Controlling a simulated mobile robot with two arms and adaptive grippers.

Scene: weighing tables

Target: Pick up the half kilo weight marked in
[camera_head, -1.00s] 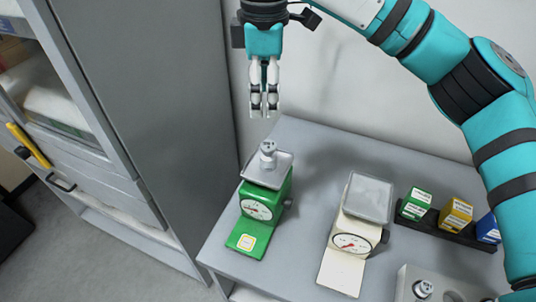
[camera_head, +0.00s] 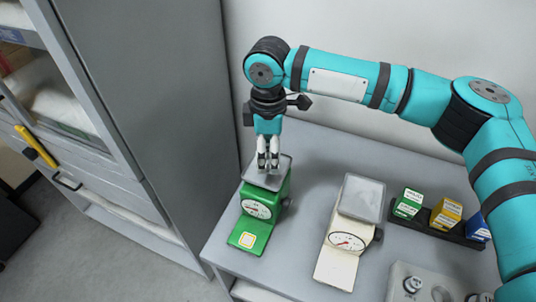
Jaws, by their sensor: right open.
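My right gripper (camera_head: 268,165) points straight down over the metal pan (camera_head: 285,172) of the green scale (camera_head: 257,212). Its fingers are open, though close together in this view. The small silver weight that stood on this pan is now mostly hidden by the fingers, which are around or right beside it; I cannot tell if they touch it. Another silver weight (camera_head: 413,284) sits in a grey holder (camera_head: 398,272) at the bottom right. Markings on the weights are too small to read. My left gripper is out of view.
A cream scale (camera_head: 337,267) with an empty pan (camera_head: 361,197) stands right of the green one. Green (camera_head: 408,203), yellow (camera_head: 446,214) and blue (camera_head: 478,229) boxes sit in a dark tray. A grey cabinet (camera_head: 150,90) stands left of the table (camera_head: 305,165).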

